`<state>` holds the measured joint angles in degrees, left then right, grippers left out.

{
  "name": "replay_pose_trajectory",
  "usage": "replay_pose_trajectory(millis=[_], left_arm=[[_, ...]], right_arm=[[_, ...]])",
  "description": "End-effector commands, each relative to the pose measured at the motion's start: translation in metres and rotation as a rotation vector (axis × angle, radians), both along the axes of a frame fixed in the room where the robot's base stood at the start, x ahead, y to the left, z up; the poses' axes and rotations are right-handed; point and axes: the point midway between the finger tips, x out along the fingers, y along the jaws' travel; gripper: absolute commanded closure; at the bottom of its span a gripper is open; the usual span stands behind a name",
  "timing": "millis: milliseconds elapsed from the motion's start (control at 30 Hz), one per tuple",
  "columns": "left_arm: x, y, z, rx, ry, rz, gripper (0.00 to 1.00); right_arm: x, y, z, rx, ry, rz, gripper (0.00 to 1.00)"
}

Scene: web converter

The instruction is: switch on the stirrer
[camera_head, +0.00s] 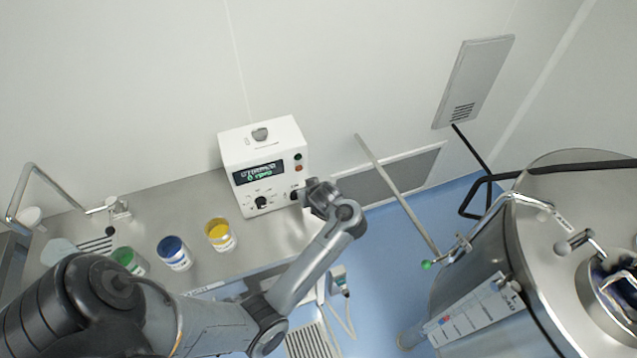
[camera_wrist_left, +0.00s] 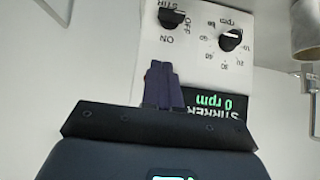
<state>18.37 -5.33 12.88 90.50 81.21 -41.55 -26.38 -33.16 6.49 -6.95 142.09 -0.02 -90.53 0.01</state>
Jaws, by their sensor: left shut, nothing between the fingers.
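The stirrer control box (camera_head: 240,151) is white and stands at the back of the steel bench against the wall. Its display (camera_head: 258,173) reads "STIRRER 0 rpm", also legible upside down in the left wrist view (camera_wrist_left: 222,108). A black OFF/ON knob (camera_wrist_left: 172,18) is at the panel's right side in the head view, partly covered by my gripper; which mark it points at is unclear. The black rpm dial (camera_head: 261,202) is left of it. My left gripper (camera_head: 306,190) is shut and empty, its fingertips (camera_wrist_left: 160,66) close to the panel near the knob. Contact cannot be told. My right gripper is not seen.
A bent steel tube (camera_head: 60,185) is further left. A large steel vessel (camera_head: 470,270) stands at the right, with blue floor between.

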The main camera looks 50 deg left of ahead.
Motion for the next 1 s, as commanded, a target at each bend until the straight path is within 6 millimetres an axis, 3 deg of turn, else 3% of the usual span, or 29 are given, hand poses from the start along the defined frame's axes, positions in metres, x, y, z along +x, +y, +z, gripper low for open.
replay_pose_trajectory(millis=[567, 1000], left_arm=[[0.000, 0.005, -0.004, 0.001, 0.005, 0.006, 1.00], [0.012, 0.053, -0.054, 0.002, 0.007, 0.007, 1.00]], right_arm=[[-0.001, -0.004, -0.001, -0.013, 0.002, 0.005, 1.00], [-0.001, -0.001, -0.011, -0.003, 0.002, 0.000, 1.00]])
